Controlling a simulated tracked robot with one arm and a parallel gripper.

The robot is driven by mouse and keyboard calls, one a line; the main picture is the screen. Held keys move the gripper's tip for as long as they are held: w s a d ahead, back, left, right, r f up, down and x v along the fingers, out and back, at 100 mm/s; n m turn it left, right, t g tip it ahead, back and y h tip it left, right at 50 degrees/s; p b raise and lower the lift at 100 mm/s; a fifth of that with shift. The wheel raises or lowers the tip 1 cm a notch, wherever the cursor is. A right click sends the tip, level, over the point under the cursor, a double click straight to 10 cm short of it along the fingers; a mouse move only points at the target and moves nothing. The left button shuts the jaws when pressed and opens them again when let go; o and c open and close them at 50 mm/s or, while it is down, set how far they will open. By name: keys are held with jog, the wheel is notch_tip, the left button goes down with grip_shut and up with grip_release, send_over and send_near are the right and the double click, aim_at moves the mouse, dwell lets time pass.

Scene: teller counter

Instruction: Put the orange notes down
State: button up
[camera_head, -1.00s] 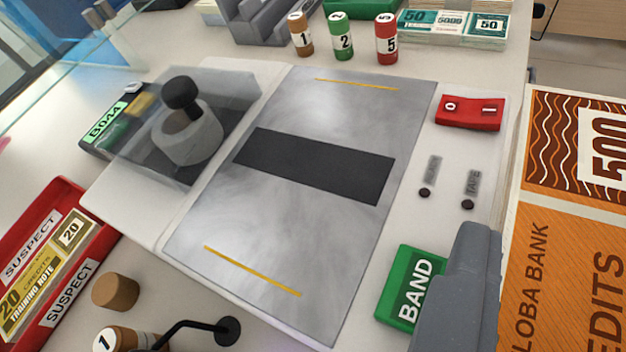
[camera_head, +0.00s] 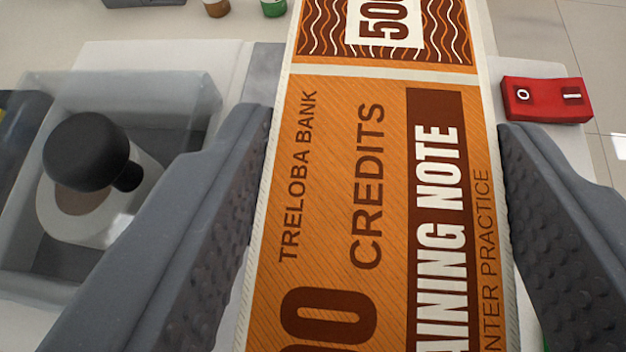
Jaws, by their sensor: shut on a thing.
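The orange notes (camera_head: 340,190) are a bundle marked "500", "CREDITS" and "TRAINING NOTE", with a pale band across them. They fill the middle of the view, lengthwise away from me. My gripper (camera_head: 385,125) is shut on them, one grey finger against each long side. The grey metal plate (camera_head: 263,75) shows only as a small strip at the left of the notes. The notes hide the rest of it, so I cannot tell whether they touch it.
A clear-covered well with a black-knobbed pale part (camera_head: 85,150) lies to the left. A red switch (camera_head: 546,99) is close on the right. A brown roll (camera_head: 216,7) and a green roll (camera_head: 273,8) stand at the back.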

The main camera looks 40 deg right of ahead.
aim_at(367, 245)
jog(key=shift+f+b, duration=0.65)
jog(key=shift+f, duration=1.15)
jog(key=o, duration=1.1)
jog(key=shift+f, duration=0.1)
jog(key=shift+a+r, duration=0.15)
jog(key=shift+r, duration=0.05)
jog(key=p+v, duration=0.3)
jog(key=v, duration=0.8)
jog(key=shift+s+a+r, duration=0.15)
jog(key=shift+s+a, duration=0.05)
jog(key=shift+s, duration=0.05)
jog(key=shift+w, duration=0.1)
